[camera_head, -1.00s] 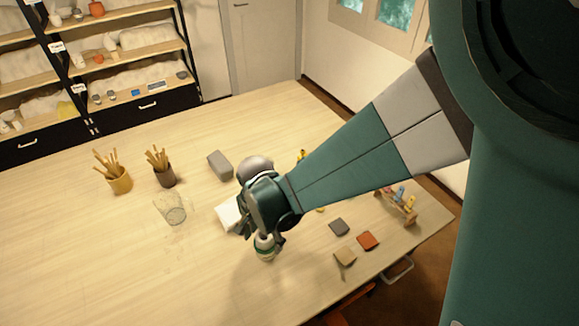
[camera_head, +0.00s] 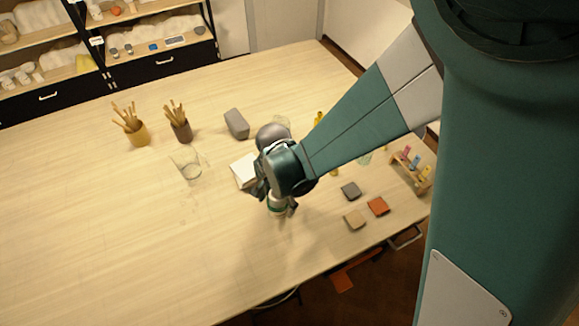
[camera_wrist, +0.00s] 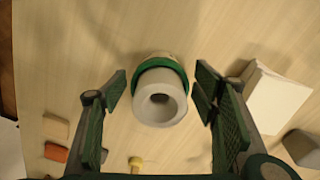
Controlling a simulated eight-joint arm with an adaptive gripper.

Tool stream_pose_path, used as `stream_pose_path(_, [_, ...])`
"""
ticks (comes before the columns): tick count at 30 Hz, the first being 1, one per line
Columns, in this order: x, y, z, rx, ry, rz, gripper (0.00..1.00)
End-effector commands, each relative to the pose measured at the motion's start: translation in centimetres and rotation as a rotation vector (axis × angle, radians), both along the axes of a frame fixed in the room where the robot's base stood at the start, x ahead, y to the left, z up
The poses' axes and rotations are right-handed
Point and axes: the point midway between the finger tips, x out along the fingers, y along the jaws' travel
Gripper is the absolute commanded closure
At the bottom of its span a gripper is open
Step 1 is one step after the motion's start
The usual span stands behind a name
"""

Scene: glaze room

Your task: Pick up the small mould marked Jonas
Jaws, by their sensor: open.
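A small whitish, round piece with a green band and a hole in its top, likely the mould (camera_wrist: 160,97), stands on the table between my gripper's fingers. In the head view the mould (camera_head: 278,205) shows just below the gripper, partly covered by it. No name can be read on it. My gripper (camera_wrist: 160,108) is open, with a finger on each side of the mould and a visible gap on both sides. In the head view my gripper (camera_head: 272,195) points down over the table.
A white block (camera_wrist: 275,98) lies close beside the right finger. A grey block (camera_head: 236,123), a clear glass (camera_head: 187,163) and two tool pots (camera_head: 138,133) stand farther off. Beige (camera_head: 355,219), orange (camera_head: 378,206) and grey (camera_head: 351,191) tiles lie to the right. The table's left front is clear.

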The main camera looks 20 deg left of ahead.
Motion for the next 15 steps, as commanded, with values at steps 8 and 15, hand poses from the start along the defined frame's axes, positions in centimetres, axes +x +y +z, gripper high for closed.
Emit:
stream_pose_path(8, [0.0,0.0,-1.9,0.0,0.0,0.0,0.41])
stream_pose_path(15, [0.0,0.0,-2.3,0.0,0.0,0.0,0.41])
